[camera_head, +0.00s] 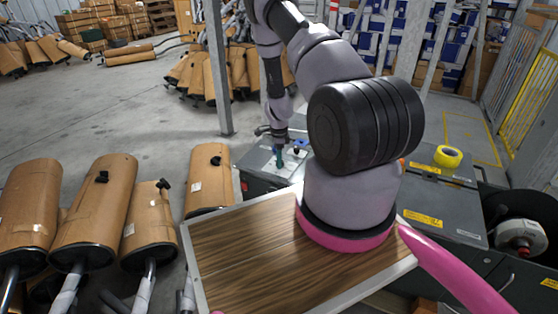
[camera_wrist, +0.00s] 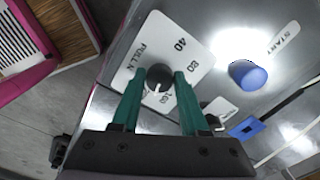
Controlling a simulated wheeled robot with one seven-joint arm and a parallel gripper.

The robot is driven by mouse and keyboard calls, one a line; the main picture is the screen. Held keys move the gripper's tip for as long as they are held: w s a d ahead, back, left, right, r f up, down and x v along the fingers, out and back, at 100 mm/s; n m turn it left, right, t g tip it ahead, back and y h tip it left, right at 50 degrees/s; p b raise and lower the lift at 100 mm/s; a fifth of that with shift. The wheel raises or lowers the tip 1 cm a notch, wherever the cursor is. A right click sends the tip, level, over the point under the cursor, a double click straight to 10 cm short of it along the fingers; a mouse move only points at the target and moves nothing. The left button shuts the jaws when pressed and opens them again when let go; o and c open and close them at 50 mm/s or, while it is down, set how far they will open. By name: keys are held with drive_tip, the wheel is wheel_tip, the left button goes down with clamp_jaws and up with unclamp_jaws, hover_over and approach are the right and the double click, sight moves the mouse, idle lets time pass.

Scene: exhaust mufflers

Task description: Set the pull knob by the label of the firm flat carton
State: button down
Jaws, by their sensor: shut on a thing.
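The pull knob (camera_wrist: 159,74) is a dark round knob on a white dial plate (camera_wrist: 190,48) marked PULL N, 40, 80 and 160 in the wrist view. A pale mark on the knob points down the picture, toward the 160. My gripper (camera_wrist: 158,80) has its green fingers on both sides of the knob, shut on it. In the head view my gripper (camera_head: 279,160) reaches down to the grey machine top (camera_head: 262,172); the knob is too small to make out there. I cannot make out the firm flat carton or its label in either view.
A blue button (camera_wrist: 247,75) with a START label (camera_wrist: 284,38) is right of the dial. A smaller blue piece (camera_wrist: 246,128) lies below it. Yellow tape (camera_head: 448,156) sits on a grey cabinet at right. Wrapped mufflers (camera_head: 96,200) stand at left.

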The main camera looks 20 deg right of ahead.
drive_tip(key=n, duration=0.3)
drive_tip(key=shift+n, duration=0.4)
drive_tip(key=n, duration=0.3)
drive_tip(key=shift+s+n, duration=0.1)
drive_tip(key=shift+n, duration=0.2)
drive_tip(key=n, duration=0.3)
drive_tip(key=shift+n, duration=0.3)
drive_tip(key=shift+s+n, duration=0.1)
drive_tip(key=shift+n, duration=1.7)
drive_tip(key=shift+c, duration=2.1)
unclamp_jaws()
